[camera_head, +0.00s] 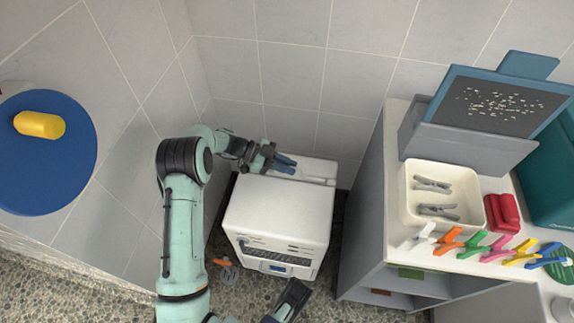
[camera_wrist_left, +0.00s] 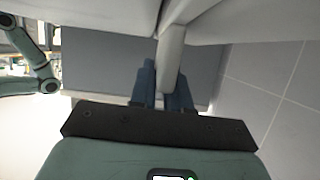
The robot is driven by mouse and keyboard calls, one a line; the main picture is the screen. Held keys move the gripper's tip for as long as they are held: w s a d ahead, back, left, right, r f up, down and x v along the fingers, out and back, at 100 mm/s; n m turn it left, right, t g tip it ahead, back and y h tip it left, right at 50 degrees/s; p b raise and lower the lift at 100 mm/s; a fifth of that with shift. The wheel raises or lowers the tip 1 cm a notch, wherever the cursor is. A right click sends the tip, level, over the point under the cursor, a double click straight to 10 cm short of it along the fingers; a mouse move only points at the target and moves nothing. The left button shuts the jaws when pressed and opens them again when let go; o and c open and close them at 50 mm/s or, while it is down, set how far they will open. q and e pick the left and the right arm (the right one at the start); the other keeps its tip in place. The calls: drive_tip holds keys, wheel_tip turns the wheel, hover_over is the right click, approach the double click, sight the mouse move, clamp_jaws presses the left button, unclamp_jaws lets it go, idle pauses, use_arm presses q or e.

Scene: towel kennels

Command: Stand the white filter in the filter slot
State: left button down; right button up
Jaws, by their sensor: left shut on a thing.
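My left gripper (camera_head: 283,163) is at the back edge of a white boxy machine (camera_head: 280,215). Its blue fingers are shut on a pale, narrow piece (camera_wrist_left: 170,62) seen between them in the left wrist view. This piece looks like the white filter, but its full outline is hidden. A white ledge (camera_head: 318,172) lies behind the machine top, just right of the fingers. I cannot make out the filter slot clearly. A dark part of my right arm's end (camera_head: 290,298) shows at the bottom; its fingertips are not clear.
A grey cabinet (camera_head: 372,220) stands right of the machine, with a cream tray (camera_head: 408,190), a red object (camera_head: 502,213) and coloured pegs on top. Tiled walls close in behind and left. A blue round table (camera_head: 45,170) is at far left. A small orange-and-grey thing (camera_head: 224,265) lies on the floor.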

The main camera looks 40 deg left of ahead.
use_arm(q)
drive_tip(key=c, duration=1)
unclamp_jaws()
drive_tip(key=shift+s+d+f, duration=0.15)
drive_tip(key=shift+s+f, duration=0.05)
drive_tip(key=shift+f, duration=0.4)
drive_tip(key=v, duration=0.4)
drive_tip(key=p+v, duration=0.1)
drive_tip(key=v, duration=0.3)
drive_tip(key=r+p+v, duration=0.1)
drive_tip(key=v, duration=0.3)
drive_tip(key=shift+w, duration=0.1)
use_arm(e)
drive_tip(key=shift+t, duration=0.9)
drive_tip(key=w, duration=0.1)
drive_tip(key=w+r, duration=0.1)
drive_tip(key=w, duration=0.1)
drive_tip(key=w+r, duration=0.1)
drive_tip(key=w, duration=0.1)
drive_tip(key=shift+a+r, duration=0.25)
drive_tip(key=shift+a, duration=0.1)
use_arm(q)
drive_tip(key=shift+p, duration=0.35)
use_arm(e)
drive_tip(key=shift+r, duration=0.1)
